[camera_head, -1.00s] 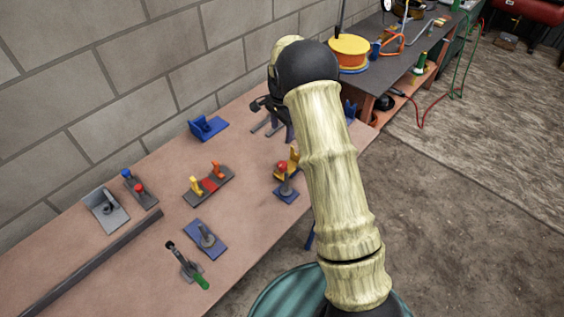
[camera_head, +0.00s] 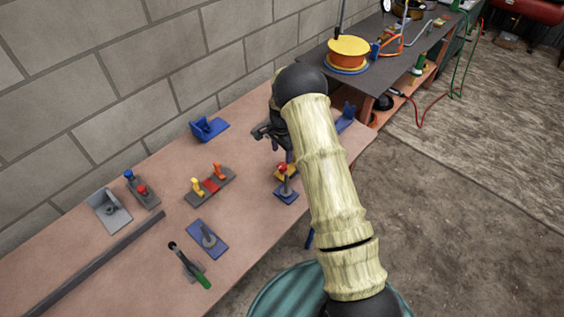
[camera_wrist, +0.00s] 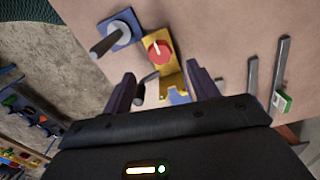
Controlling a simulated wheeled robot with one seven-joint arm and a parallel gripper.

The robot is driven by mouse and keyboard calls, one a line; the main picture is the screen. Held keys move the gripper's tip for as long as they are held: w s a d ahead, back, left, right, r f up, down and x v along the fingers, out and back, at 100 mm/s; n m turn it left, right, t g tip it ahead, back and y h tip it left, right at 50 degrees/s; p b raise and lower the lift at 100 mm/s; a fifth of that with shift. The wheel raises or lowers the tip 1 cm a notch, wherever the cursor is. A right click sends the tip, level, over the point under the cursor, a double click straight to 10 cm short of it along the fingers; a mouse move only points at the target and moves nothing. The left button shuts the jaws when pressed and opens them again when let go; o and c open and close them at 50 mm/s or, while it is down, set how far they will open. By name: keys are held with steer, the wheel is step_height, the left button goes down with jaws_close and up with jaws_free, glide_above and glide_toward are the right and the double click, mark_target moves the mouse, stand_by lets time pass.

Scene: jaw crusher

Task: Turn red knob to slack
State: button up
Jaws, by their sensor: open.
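A red round knob with a pale line mark sits on a yellow bracket (camera_wrist: 172,82); the knob (camera_wrist: 158,52) shows clearly in the wrist view. In the head view the red knob (camera_head: 283,168) is small on the bench, partly overlapped by a grey post. My gripper (camera_wrist: 160,72) is open, with its two dark fingers spread either side of the bracket in the picture and the knob just beyond the tips. Nothing is between the fingers in grasp. In the head view my gripper (camera_head: 272,138) hangs above and behind the bracket, partly hidden by my arm.
A blue plate with a grey post (camera_wrist: 115,35) stands beside the yellow bracket. Several other fixtures lie along the bench (camera_head: 120,250), including a red and blue button block (camera_head: 142,190) and a green-handled clamp (camera_head: 190,265). A block wall (camera_head: 120,80) runs behind.

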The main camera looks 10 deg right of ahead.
mark_target(282, 165)
step_height(282, 165, down, 7)
steer(key=shift+f+p, duration=0.1)
steer(key=shift+p, duration=0.6)
steer(key=shift+c, duration=0.2)
steer(key=c, duration=0.9)
